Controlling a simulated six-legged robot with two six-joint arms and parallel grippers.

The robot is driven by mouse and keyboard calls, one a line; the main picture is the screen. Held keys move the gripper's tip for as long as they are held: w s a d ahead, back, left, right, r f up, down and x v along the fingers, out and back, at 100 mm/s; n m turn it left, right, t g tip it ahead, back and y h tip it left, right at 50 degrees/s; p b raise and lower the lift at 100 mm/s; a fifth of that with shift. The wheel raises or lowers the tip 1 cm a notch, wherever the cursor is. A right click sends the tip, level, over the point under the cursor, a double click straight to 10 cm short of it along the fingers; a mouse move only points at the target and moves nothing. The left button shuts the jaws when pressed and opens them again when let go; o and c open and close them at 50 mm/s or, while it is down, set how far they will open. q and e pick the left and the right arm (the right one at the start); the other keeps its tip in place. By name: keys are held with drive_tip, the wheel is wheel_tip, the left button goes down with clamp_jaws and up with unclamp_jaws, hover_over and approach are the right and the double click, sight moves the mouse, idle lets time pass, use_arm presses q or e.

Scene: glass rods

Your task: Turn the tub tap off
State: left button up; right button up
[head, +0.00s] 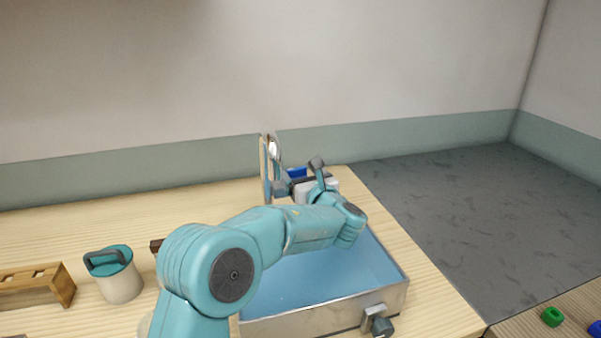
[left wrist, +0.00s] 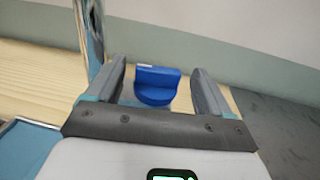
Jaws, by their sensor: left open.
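The tub (head: 398,292) is a metal-rimmed basin with a blue inside, standing on the wooden bench. A shiny tap spout (head: 274,150) rises at its back; it also shows in the left wrist view (left wrist: 92,35). The blue tap handle (head: 297,172) is behind the tub's back edge. In the left wrist view the blue handle (left wrist: 157,85) sits between the fingers, with gaps on both sides. My left gripper (head: 298,177) is open around the handle and does not visibly touch it. My left arm hides part of the tub. My right gripper is out of view.
A grey knob (head: 382,326) sticks out of the tub's front wall. A lidded canister (head: 120,284) and a wooden rack (head: 40,287) stand at left. A green ring (head: 552,316) lies on a surface at lower right. The wall is close behind the tap.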

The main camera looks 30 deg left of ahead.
use_arm(q)
drive_tip(key=shift+c, duration=0.3)
drive_tip(key=c, duration=1)
drive_tip(key=shift+s+a+f+m+t+h+b, duration=0.2)
drive_tip(key=shift+m+t+h+b, duration=0.15)
drive_tip(key=shift+b, duration=0.5)
drive_tip(key=shift+r+m+t+h+b, duration=0.15)
drive_tip(key=shift+m+t+h+b, duration=0.2)
drive_tip(key=shift+t, duration=0.2)
